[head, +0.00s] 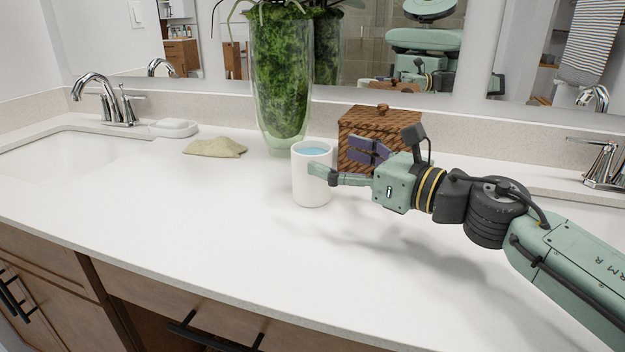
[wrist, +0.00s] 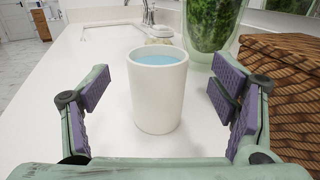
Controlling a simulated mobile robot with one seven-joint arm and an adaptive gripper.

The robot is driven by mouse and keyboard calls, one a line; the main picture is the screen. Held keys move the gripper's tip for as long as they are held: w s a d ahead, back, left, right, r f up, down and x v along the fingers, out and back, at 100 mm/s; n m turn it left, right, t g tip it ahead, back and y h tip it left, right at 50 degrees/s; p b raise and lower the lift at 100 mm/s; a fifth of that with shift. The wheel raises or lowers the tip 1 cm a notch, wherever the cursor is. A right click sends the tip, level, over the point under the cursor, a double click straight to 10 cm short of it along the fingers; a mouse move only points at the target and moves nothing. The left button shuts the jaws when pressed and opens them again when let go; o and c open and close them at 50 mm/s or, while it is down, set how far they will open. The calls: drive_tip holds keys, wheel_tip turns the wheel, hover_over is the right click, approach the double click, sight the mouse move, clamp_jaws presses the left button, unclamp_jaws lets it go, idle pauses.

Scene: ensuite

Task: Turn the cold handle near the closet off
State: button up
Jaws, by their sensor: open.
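A chrome faucet (head: 97,92) with lever handles stands behind the left sink. One lever (head: 128,107) shows to the right of its spout, and I see no clear water stream. Part of this faucet also shows far off in the wrist view (wrist: 148,14). Another chrome faucet handle (head: 600,160) is at the right edge, its spout out of view. I cannot tell which handle is the cold one near the closet. My gripper (head: 338,160) is open, away from both faucets. In the wrist view its fingers (wrist: 161,92) spread either side of a white cup.
The white cup (head: 312,185) holds blue liquid and stands upright on the white counter (head: 180,205). A mossy glass vase (head: 278,80), a woven box (head: 352,128), a folded beige cloth (head: 215,147) and a soap dish (head: 173,128) stand behind. The front counter is clear.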

sight(312, 148)
drive_tip(key=p+x, duration=0.1)
drive_tip(key=x, duration=0.4)
drive_tip(key=shift+s+a+r, duration=0.15)
drive_tip(key=shift+w+a, duration=0.25)
drive_tip(key=shift+w, duration=0.05)
clamp_jaws()
idle(0.7)
